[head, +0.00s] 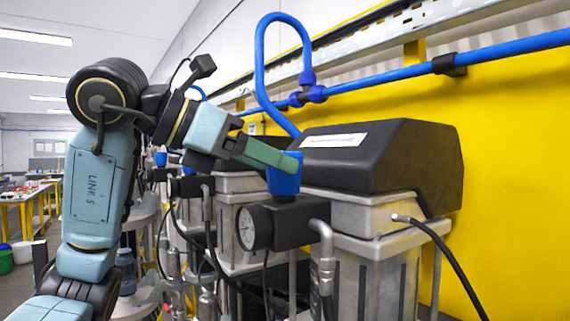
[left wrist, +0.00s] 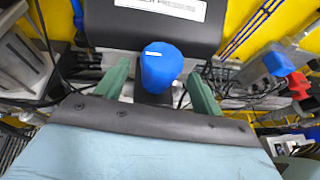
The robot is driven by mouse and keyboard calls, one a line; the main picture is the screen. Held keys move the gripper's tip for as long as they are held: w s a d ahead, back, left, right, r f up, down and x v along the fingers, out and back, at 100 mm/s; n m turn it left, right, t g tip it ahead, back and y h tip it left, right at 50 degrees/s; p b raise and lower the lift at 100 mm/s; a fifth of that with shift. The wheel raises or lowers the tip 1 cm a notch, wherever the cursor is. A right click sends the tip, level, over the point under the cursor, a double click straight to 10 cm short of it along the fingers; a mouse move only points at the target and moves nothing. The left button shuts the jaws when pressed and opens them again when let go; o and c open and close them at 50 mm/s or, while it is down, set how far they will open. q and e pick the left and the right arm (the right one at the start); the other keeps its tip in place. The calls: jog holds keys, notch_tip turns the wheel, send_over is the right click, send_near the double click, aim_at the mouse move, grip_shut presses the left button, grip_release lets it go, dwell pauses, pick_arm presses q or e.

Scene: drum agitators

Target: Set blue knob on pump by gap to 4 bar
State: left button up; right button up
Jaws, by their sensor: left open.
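The blue knob (head: 284,178) stands upright on the black regulator block (head: 292,222) of the nearest pump. A round white-faced gauge (head: 247,228) is on the block's left side; its needle reading is too small to tell. My left gripper (head: 283,160) is open at the knob, a green finger crossing its top in the head view. In the left wrist view the blue knob (left wrist: 161,70) shows a white mark on its top, toward the left. The open left gripper (left wrist: 158,74) has one green finger on each side of it, apparently with gaps. My right gripper is in neither view.
The pump's black cover (head: 382,155) rises right behind the knob. A bent metal pipe (head: 323,255) and black hoses hang in front. More pumps stand further back at left. A red knob (left wrist: 298,86) shows at right in the wrist view.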

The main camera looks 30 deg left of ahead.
pick_arm(q)
jog(key=shift+x, duration=1.2)
jog(key=shift+w+d+f, duration=0.15)
jog(key=shift+w+d, duration=0.05)
jog(key=shift+w, duration=0.1)
jog(key=shift+w+d+f, duration=0.1)
jog(key=shift+w, duration=0.1)
jog(key=shift+c, duration=0.9)
jog(key=c, duration=0.8)
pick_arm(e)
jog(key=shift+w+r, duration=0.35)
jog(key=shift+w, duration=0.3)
